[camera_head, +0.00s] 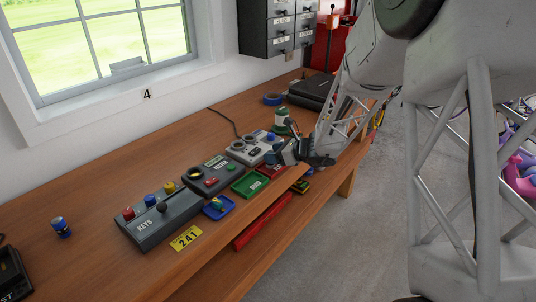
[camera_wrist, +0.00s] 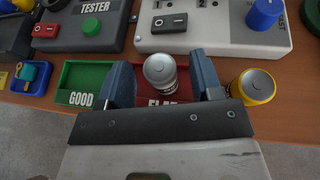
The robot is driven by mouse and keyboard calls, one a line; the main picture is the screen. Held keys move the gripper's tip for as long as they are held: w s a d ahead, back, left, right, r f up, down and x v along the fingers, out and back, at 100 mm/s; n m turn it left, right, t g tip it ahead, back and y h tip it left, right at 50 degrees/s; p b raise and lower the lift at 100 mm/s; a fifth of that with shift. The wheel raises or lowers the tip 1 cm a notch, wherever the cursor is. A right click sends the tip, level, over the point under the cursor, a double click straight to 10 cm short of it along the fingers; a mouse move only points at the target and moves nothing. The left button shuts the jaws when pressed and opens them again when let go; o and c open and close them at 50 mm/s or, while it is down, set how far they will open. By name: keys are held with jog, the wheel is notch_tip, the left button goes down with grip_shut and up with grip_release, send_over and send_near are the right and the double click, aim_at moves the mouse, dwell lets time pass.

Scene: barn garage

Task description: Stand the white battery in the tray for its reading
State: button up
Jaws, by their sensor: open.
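The white battery (camera_wrist: 160,72) shows its silver top in the wrist view. It appears upright, over or in the red tray (camera_wrist: 184,88), whose label reads FLAT and is partly covered. My gripper (camera_wrist: 163,80) has its two blue-grey fingers on either side of the battery, with a gap at each side. In the head view my gripper (camera_head: 287,152) is low at the bench's front edge and hides the battery. The green tray (camera_wrist: 77,80), labelled GOOD, is empty to the left. The grey tester (camera_wrist: 88,26) has a red switch and green button.
A yellow battery (camera_wrist: 252,88) stands close by my right finger. A pale switch box (camera_wrist: 210,28) with a blue knob is behind. A blue dish (camera_wrist: 30,76) holds small items. The KEYS box (camera_head: 160,215) and a blue can (camera_head: 61,227) are further left on the bench.

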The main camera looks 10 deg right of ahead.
jog(key=v, duration=0.8)
jog(key=shift+s+d, duration=0.15)
jog(key=shift+d, duration=0.05)
jog(key=shift+r, duration=0.1)
dwell(0.3)
jog(key=s+a+r+n+g+h, duration=0.2)
jog(key=s+a+r+n+g, duration=0.15)
jog(key=s+n, duration=0.45)
jog(key=s+a+r+n+g+h, duration=0.15)
jog(key=s+r+n, duration=0.3)
jog(key=s, duration=0.65)
jog(key=s+d+r+n+h, duration=0.2)
jog(key=s+n+h, duration=0.2)
jog(key=s, duration=0.6)
jog(key=s+d+r+n+h, duration=0.2)
jog(key=s+d+n+h, duration=0.1)
jog(key=s+n, duration=0.5)
jog(key=s+h, duration=0.1)
jog(key=s, duration=0.2)
jog(key=shift+s+d, duration=0.25)
